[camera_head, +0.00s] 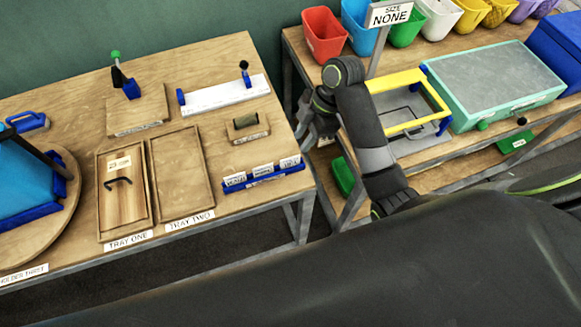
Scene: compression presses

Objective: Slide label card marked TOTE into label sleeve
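A blue card holder (284,174) stands at the front right of the left table. It holds several small white label cards (262,170) side by side. Their print is too small to read surely, so I cannot tell which is marked TOTE. I cannot surely pick out the label sleeve. My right gripper (312,132) hangs by the gap between the two tables, right of the card holder and apart from it. My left gripper does not show.
Tray one (102,213) holds a wooden board with a black handle; tray two (183,208) is empty. A yellow frame (398,80) and a green-rimmed case (490,85) occupy the right bench. Coloured bins (324,36) line its back. My dark arm covers the lower right.

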